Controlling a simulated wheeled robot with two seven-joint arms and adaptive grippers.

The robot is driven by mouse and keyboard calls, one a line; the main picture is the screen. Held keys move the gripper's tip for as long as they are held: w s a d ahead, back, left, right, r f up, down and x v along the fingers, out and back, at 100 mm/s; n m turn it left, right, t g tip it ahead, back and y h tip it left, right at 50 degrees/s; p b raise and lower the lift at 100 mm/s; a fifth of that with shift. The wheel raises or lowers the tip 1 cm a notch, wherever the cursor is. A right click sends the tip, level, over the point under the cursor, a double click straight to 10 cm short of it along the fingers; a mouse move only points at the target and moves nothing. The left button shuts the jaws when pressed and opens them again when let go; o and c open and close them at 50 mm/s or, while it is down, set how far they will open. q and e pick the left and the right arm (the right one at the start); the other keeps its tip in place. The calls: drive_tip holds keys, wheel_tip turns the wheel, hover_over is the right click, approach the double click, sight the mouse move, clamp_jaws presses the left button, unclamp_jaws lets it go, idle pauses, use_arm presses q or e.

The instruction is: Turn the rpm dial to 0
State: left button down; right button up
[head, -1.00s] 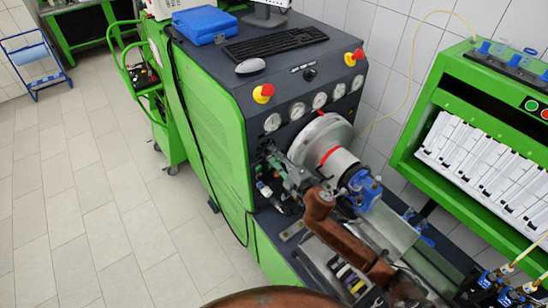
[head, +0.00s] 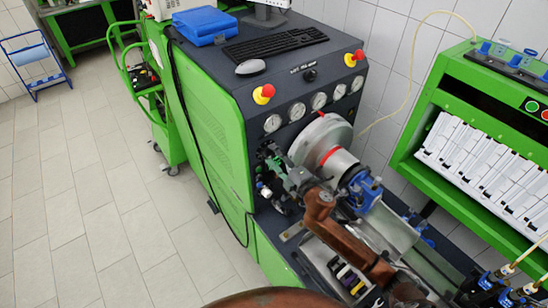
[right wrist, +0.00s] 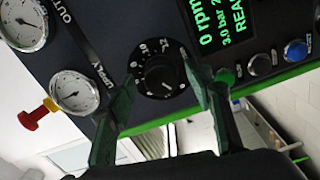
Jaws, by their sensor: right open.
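The rpm dial (right wrist: 160,78) is a round black knob with white scale marks and figures, on the dark panel in the right wrist view. The display (right wrist: 222,25) beside it reads 0 rpm and 3.0 bar, partly cut off. My right gripper (right wrist: 157,72) is open, with one green finger on each side of the dial. I cannot tell whether the fingers touch it. In the head view my right gripper (head: 272,162) is at the front panel under the gauges, and the dial is not discernible there. My left gripper is not in view.
A pressure gauge (right wrist: 74,91) and a red-and-yellow stop button (right wrist: 36,114) lie left of the dial. A blue button (right wrist: 295,50) is right of the display. In the head view, a large grey disc (head: 322,138) stands close right of my gripper. The tiled floor (head: 100,210) is clear.

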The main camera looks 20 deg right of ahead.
drive_tip(key=v, duration=1.2)
idle(0.4)
